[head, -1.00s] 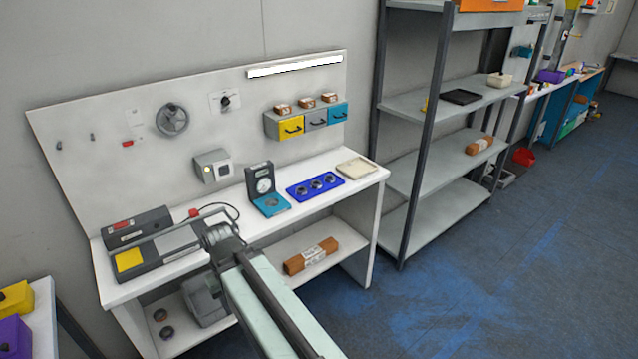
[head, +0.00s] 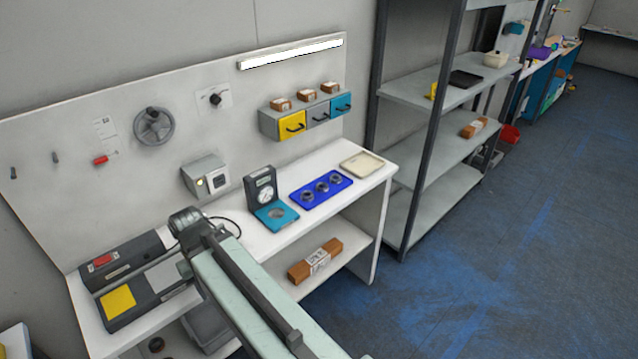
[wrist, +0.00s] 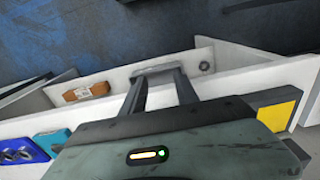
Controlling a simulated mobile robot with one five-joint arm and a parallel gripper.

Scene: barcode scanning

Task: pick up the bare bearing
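Several dark ring-shaped bearings, including a middle one (head: 322,187), sit in the blue tray (head: 342,183) on the bench. Part of the blue tray shows at the left edge of the wrist view (wrist: 40,154). Another ring (head: 157,345) lies on the lower shelf at left; a ring on the shelf also shows in the wrist view (wrist: 205,67). I cannot tell which is the bare bearing. My gripper (wrist: 158,80) has its two fingers apart, with nothing seen held. It is away from the blue tray; in the head view my arm hides its fingers.
A teal fixture with a dial (head: 268,207) stands left of the blue tray, a beige tray (head: 362,164) right of it. A device with a yellow pad (head: 118,301) is at the bench's left. A brown package (head: 314,262) lies on the lower shelf. The floor at right is clear.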

